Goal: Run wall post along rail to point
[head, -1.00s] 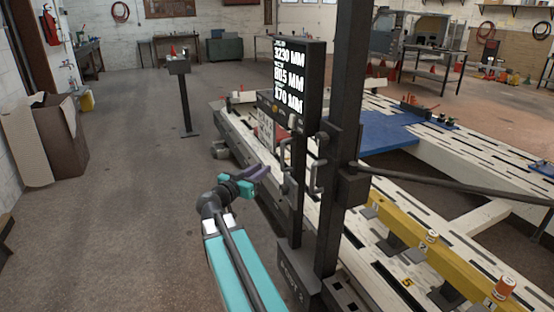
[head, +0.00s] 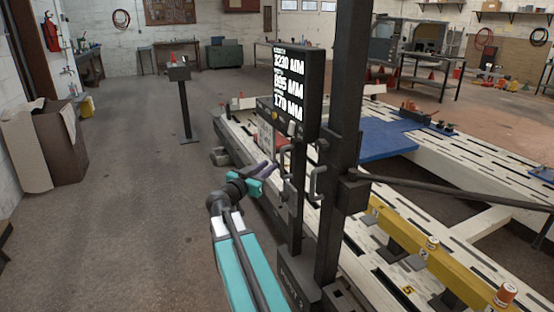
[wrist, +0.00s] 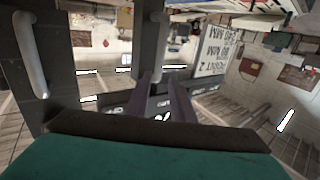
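The dark upright post (head: 343,150) stands on the bench frame, with a lettered base (head: 296,284) and a display panel (head: 297,85) reading in millimetres. Two grey handles stick out from it: a nearer-left one (head: 283,165) and a right one (head: 316,183). My gripper (head: 268,169) is just left of the left handle, at about its height. In the wrist view, my gripper's two dark fingers (wrist: 160,82) are apart, pointing toward a grey handle (wrist: 156,40). I cannot tell whether the handle is between them. A second handle shows at left (wrist: 32,60).
A yellow beam (head: 430,262) with numbers and orange-capped pieces runs along the pale slotted bench (head: 475,165). A dark bar (head: 450,190) extends right from the post. The floor between is clear.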

